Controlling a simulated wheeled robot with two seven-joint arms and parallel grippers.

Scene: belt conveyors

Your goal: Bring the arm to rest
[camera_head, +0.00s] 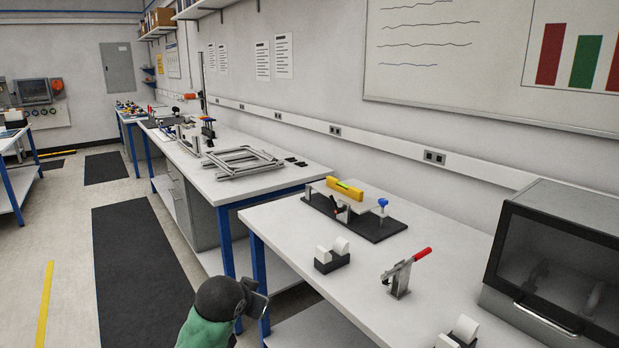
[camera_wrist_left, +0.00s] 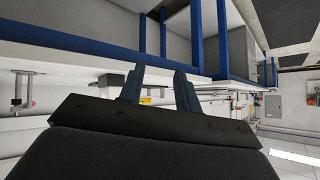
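My left gripper (camera_wrist_left: 158,80) shows in the left wrist view with its two dark fingers apart and nothing between them. In the head view, a green and black arm link of mine (camera_head: 208,310) comes up at the bottom, in front of the near workbench's (camera_head: 290,235) left edge. A dark wrist or gripper part is at its right end, and its fingers cannot be made out there. The arm seems to be beside the bench, over the floor and not above the top. My right gripper is in neither view.
The near bench carries a yellow-topped fixture (camera_head: 345,188), a tape dispenser (camera_head: 331,256), a red-handled toggle clamp (camera_head: 403,274) and a grey cabinet with a dark window (camera_head: 560,255). A second bench with grey frames (camera_head: 240,162) stands behind. Dark floor mats (camera_head: 140,265) lie clear at left.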

